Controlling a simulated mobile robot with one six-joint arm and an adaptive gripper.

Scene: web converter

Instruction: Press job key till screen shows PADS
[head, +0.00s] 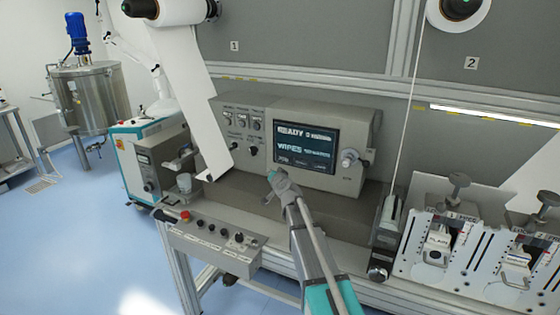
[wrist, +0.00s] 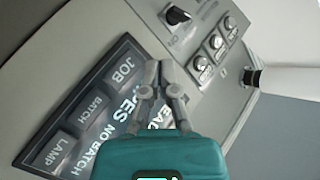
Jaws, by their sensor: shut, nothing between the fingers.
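The control screen (head: 305,146) is set in the grey console in the head view. It reads READY on its top line and WIPES below. In the wrist view the screen (wrist: 84,136) appears turned, with the words NO BATCH beside a partly hidden WIPES. The JOB key (wrist: 122,71) is the uppermost of the keys along the screen's edge there. My gripper (wrist: 158,68) is shut and empty, its tips just right of the JOB key. I cannot tell whether they touch the panel. In the head view my gripper (head: 273,177) is in front of the screen's lower left corner.
The BATCH key (wrist: 95,106) and LAMP key (wrist: 50,152) are in line with JOB. A dark selector knob (wrist: 178,16) and several round buttons (wrist: 215,41) are nearby. A white web (head: 205,120) hangs left of the console. A button box (head: 215,238) stands in front.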

